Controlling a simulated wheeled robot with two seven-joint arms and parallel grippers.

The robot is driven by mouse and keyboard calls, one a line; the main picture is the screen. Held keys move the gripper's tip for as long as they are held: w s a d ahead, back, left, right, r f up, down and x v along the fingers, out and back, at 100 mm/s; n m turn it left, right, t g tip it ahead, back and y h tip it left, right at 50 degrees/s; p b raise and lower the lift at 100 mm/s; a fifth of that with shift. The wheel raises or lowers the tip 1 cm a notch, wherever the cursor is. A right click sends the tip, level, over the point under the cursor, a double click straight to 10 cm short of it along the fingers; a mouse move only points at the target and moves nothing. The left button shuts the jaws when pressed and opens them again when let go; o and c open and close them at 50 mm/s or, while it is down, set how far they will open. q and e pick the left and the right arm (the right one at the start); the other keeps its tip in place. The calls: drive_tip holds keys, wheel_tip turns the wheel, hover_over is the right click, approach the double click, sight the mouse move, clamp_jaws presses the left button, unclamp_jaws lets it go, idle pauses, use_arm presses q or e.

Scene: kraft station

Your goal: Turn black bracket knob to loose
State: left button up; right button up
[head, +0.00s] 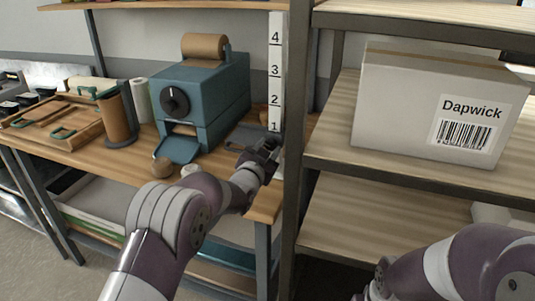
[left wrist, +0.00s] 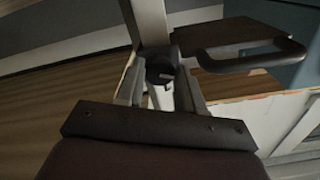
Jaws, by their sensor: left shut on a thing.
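My left gripper (head: 266,149) reaches to the foot of the white numbered post (head: 275,75), at the right end of the workbench. In the left wrist view its two fingers (left wrist: 162,88) stand on either side of a dark round knob (left wrist: 162,62), and the gripper is shut on it. The knob sits just in front of the pale post (left wrist: 150,22). A black bracket with a looped handle (left wrist: 250,55) is to the right of the knob. In the head view the knob is hidden by my gripper. I cannot tell how far the knob is turned.
A teal machine (head: 205,95) with a dial and a brown roll stands left of the gripper. A metal shelf upright (head: 297,120) is close on the right. The shelf holds a carton marked Dapwick (head: 400,110). A wooden tray (head: 65,120) lies farther left.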

use_arm(q)
drive_tip(key=shift+n, duration=0.3)
drive_tip(key=o, duration=1)
drive_tip(key=shift+o, duration=0.2)
drive_tip(key=b+v, duration=0.1)
drive_tip(key=v, duration=1.1)
drive_tip(key=shift+s, duration=0.4)
drive_tip(key=shift+a+r, duration=0.1)
